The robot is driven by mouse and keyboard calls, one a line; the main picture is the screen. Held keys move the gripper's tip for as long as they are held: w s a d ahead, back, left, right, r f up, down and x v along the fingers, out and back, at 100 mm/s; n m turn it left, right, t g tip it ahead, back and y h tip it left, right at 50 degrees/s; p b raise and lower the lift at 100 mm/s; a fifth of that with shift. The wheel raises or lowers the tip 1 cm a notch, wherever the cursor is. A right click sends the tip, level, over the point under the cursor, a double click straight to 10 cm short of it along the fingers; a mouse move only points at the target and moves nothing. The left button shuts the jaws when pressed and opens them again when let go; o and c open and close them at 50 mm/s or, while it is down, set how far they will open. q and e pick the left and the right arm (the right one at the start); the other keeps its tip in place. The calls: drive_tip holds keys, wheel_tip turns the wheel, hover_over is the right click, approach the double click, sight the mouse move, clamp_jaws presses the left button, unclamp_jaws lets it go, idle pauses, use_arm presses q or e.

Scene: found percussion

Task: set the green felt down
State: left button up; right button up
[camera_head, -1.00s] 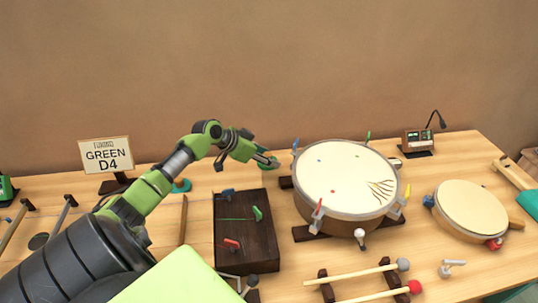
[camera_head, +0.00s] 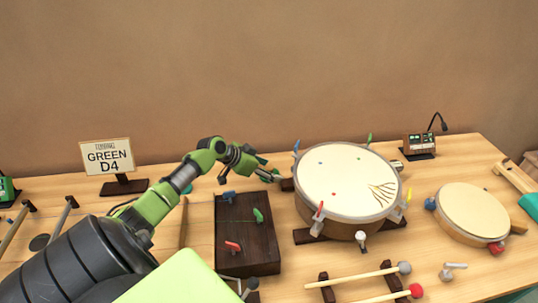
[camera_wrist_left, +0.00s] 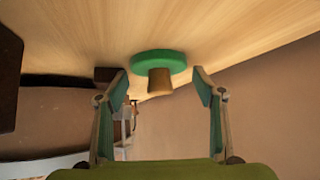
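The green felt (camera_wrist_left: 158,60) is a flat round green disc with a short brown knob (camera_wrist_left: 160,82) on it. In the left wrist view it lies against the pale wooden table top, with the knob facing me. My left gripper (camera_wrist_left: 160,88) is open, one finger on each side of the knob with a gap to both. In the head view my left gripper (camera_head: 268,176) is low over the back of the table, between the dark wooden block and the large drum. The felt is mostly hidden there by the gripper. My right gripper is not in view.
The large drum (camera_head: 345,180) with coloured clamps stands just right of my left gripper. The dark block (camera_head: 247,240) with coloured clips lies in front of it. A "GREEN D4" sign (camera_head: 107,157) stands at left. A smaller drum (camera_head: 470,210) is at right.

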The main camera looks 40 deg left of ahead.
use_arm(q)
drive_tip(key=shift+r, duration=0.2)
drive_tip(key=v, duration=1.2)
